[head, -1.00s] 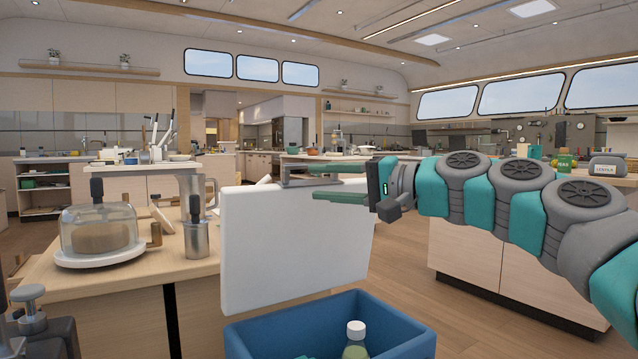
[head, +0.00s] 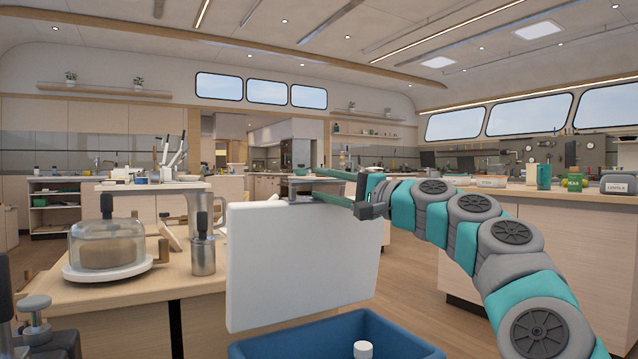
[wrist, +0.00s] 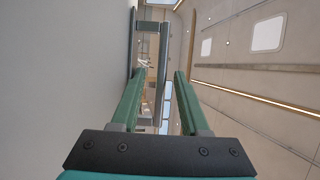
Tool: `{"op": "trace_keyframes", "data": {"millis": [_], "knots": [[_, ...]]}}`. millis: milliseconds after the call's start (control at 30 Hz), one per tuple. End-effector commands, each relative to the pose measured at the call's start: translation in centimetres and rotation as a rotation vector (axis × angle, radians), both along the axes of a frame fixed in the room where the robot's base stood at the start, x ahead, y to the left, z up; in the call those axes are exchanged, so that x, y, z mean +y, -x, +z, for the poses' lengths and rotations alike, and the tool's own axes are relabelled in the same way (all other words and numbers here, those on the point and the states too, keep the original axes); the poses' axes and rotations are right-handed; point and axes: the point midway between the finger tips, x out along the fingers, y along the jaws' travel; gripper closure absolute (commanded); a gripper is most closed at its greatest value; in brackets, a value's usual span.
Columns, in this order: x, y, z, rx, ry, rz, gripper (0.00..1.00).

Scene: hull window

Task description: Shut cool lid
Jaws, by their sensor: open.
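The cooler is a blue open-topped box (head: 400,331) at the bottom of the head view, mostly cut off by the frame. Its white lid (head: 300,265) stands upright, open, and fills the left of the wrist view (wrist: 60,80) as a pale surface. A grey bar handle (head: 297,187) sits at the lid's top edge. My gripper (head: 316,182) is open at the lid's upper edge, level with the handle. In the wrist view, the handle bar (wrist: 162,75) shows between the green fingers; I cannot tell whether they touch it.
A wooden table (head: 130,290) to the left holds a glass-domed dish (head: 107,245) and a metal canister (head: 203,250) close to the lid. A bottle's white cap (head: 363,349) shows in the cooler. A long counter (head: 475,235) stands right behind my arm. Floor between is clear.

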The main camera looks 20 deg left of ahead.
Motion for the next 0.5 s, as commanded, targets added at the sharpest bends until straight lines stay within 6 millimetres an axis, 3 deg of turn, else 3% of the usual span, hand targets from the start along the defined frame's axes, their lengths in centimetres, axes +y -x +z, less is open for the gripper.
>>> {"op": "trace_keyframes", "data": {"millis": [500], "knots": [[1.6, -0.4, 0.3, -0.002, 0.001, 0.002, 0.55]]}}
